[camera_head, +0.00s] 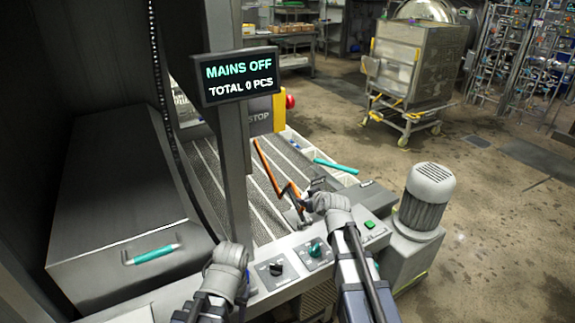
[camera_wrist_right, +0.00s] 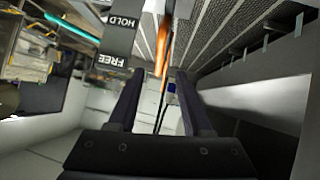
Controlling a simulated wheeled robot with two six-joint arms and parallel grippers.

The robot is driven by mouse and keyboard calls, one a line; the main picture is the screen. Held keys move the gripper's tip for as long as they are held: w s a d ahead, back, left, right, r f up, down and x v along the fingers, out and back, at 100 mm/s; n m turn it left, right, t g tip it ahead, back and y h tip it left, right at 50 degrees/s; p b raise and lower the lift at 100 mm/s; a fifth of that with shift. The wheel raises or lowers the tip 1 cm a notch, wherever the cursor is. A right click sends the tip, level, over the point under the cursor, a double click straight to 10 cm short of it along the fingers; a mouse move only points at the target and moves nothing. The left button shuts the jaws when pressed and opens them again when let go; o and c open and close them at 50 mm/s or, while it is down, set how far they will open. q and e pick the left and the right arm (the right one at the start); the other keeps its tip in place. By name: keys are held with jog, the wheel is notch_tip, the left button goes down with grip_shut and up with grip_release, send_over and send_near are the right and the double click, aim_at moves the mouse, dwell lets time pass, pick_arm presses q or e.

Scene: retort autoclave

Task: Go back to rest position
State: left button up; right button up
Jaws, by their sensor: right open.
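My right gripper (camera_head: 314,187) is above the front edge of the machine, close to the lower end of a bent orange lever (camera_head: 265,165). In the right wrist view, the two dark fingers (camera_wrist_right: 160,80) are apart with nothing held between them. The orange lever (camera_wrist_right: 163,45) shows beyond the fingertips, beside a grey plate (camera_wrist_right: 118,42) marked HOLD and FREE. My left wrist and gripper (camera_head: 236,262) are low in the head view, in front of the control panel. The left fingers cannot be made out.
A display (camera_head: 238,77) reads MAINS OFF, TOTAL 0 PCS. The panel (camera_head: 290,272) has knobs and a green button (camera_head: 370,224). A grey motor (camera_head: 426,195) stands at its right. A dark hood with a teal handle (camera_head: 152,254) fills the left. Open floor lies right.

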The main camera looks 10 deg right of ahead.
jog(key=s+a+f+g, duration=0.2)
jog(key=s+a, duration=0.2)
jog(key=s, duration=0.1)
jog(key=s+a+f+g, duration=0.2)
jog(key=s+a+f, duration=0.1)
jog(key=s+a, duration=0.1)
jog(key=s+a+f+g, duration=0.2)
jog(key=s+a, duration=0.2)
jog(key=s, duration=0.1)
jog(key=shift+s+f+n, duration=0.3)
jog(key=shift+n, duration=0.1)
jog(key=s+a+f+g+h, duration=0.1)
jog(key=s+g, duration=0.1)
jog(key=s, duration=0.6)
jog(key=s+a+f+g+h, duration=0.1)
jog(key=s+g, duration=0.2)
jog(key=s, duration=0.4)
jog(key=shift+s+m+g+h, duration=0.3)
jog(key=shift+s+m+h, duration=0.1)
